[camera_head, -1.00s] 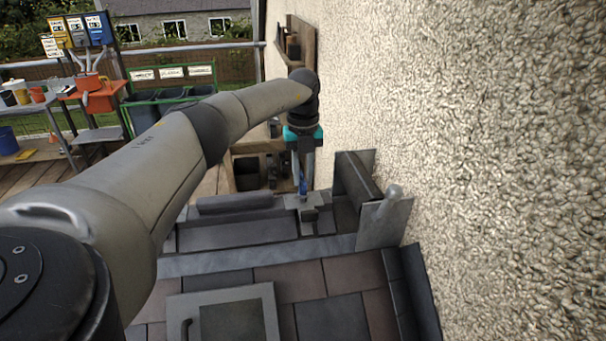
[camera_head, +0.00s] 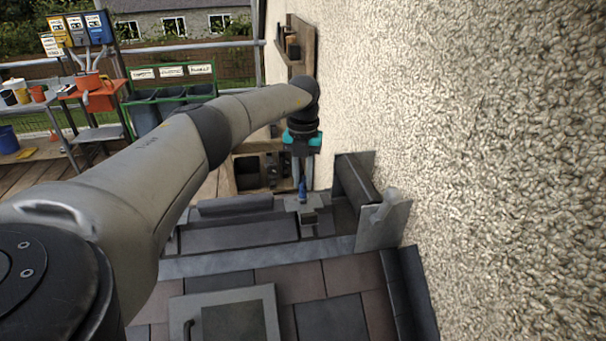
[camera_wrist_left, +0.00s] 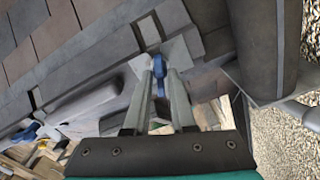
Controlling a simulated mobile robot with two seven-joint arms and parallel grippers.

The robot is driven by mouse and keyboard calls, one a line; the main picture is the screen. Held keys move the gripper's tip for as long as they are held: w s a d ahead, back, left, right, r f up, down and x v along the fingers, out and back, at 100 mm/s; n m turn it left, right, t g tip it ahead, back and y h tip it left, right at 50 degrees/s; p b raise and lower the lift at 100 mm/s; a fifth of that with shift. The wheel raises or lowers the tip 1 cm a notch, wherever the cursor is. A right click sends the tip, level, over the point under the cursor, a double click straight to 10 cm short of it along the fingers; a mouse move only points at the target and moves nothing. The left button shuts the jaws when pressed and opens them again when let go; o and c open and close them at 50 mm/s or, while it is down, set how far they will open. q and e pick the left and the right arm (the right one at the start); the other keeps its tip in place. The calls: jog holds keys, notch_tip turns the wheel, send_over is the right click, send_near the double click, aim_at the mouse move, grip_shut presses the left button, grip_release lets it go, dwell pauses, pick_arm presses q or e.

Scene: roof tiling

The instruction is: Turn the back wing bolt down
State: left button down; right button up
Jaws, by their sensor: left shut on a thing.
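A blue wing bolt (camera_head: 302,189) stands on a grey metal plate at the far end of the roof edge, close to the rough wall. It also shows in the left wrist view (camera_wrist_left: 158,70), upright above a pale plate. My left gripper (camera_head: 302,182) points down over it and is shut on the bolt's blue top. In the left wrist view the two fingertips (camera_wrist_left: 160,78) sit on either side of it. A second blue wing bolt (camera_wrist_left: 25,132) shows at the lower left of the left wrist view, apart from the gripper. My right gripper is not in view.
The rough wall (camera_head: 480,150) rises close on the right of the gripper. A metal flashing piece (camera_head: 383,222) and dark trim stand beside it. Roof tiles and a framed hatch (camera_head: 262,297) lie in front. Bins and a workbench stand at the far left.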

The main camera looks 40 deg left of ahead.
pick_arm(q)
jog(key=m, duration=0.3)
jog(key=shift+w+a+r+m, duration=0.1)
jog(key=shift+r+m, duration=0.15)
jog(key=shift+m, duration=0.15)
jog(key=m, duration=0.4)
jog(key=shift+m, duration=0.3)
jog(key=m, duration=0.5)
jog(key=shift+m, duration=2.3)
jog(key=c, duration=1.1)
grip_release()
jog(key=shift+o, duration=0.8)
jog(key=shift+f, duration=0.1)
